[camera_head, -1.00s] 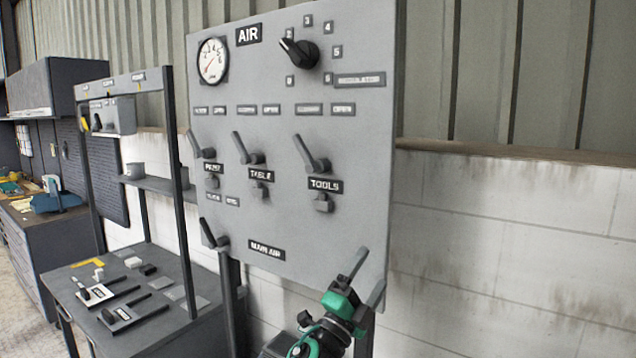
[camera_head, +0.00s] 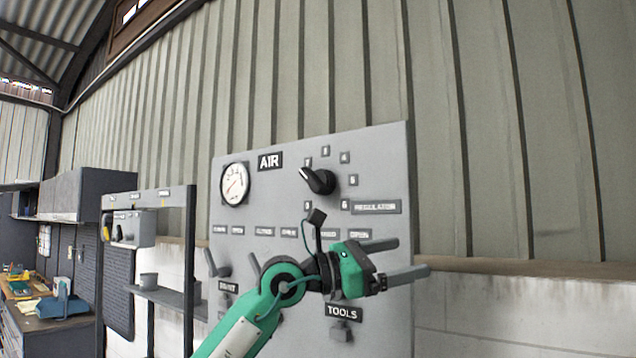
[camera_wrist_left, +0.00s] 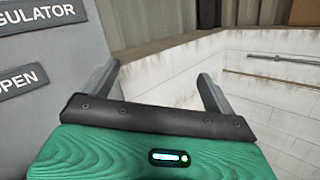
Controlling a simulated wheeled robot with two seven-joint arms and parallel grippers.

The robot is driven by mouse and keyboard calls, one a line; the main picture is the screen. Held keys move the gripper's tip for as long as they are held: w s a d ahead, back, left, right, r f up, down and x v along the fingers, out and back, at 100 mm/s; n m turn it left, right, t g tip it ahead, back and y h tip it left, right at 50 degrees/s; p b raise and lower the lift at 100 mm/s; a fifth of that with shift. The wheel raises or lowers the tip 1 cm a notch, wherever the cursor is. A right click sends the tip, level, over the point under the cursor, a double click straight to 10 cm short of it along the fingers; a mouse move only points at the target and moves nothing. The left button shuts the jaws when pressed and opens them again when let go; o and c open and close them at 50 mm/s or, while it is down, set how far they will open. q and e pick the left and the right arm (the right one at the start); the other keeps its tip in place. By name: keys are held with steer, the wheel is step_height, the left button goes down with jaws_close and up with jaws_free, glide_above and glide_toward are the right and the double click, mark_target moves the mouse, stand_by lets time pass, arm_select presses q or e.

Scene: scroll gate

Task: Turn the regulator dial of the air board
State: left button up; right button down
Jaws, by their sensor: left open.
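The grey air board (camera_head: 392,165) stands in front of the wall; part of it also shows at the left of the left wrist view (camera_wrist_left: 75,70). The black regulator dial (camera_head: 318,181) is at its upper middle, ringed by number labels, its pointer toward the upper left. The regulator label (camera_head: 377,207) is below right of it. My left gripper (camera_head: 408,257) is open and empty, below and to the right of the dial, its fingers pointing right near the board's right edge. In the left wrist view the two fingers (camera_wrist_left: 160,85) are spread apart. My right gripper is not in view.
A round gauge (camera_head: 235,184) is at the board's upper left. Valve levers (camera_head: 219,265) sit lower on the board, partly hidden by my left arm. A grey rack (camera_head: 190,240) and cluttered bench (camera_head: 25,310) are left. Space right of the board is clear.

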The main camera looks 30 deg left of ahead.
arm_select(q)
steer(key=s+a+r+t+y, duration=0.25)
steer(key=a+r+y, duration=0.35)
steer(key=a+r, duration=0.35)
steer(key=n+t+y, duration=0.3)
steer(key=n+y, duration=0.1)
steer(key=y, duration=0.4)
glide_toward(311, 178)
steer(key=shift+g, duration=0.25)
steer(key=w+p, duration=0.2)
steer(key=w, duration=0.2)
steer(key=w+p, duration=0.2)
steer(key=w, duration=0.2)
steer(key=w+r+p, duration=0.1)
steer(key=w+p, duration=0.1)
steer(key=w, duration=0.2)
steer(key=shift+d, duration=0.25)
steer(key=shift+w+f, duration=0.15)
steer(key=shift+w, duration=0.1)
steer(key=shift+c, duration=0.4)
steer(key=c, duration=0.9)
steer(key=shift+h, duration=0.3)
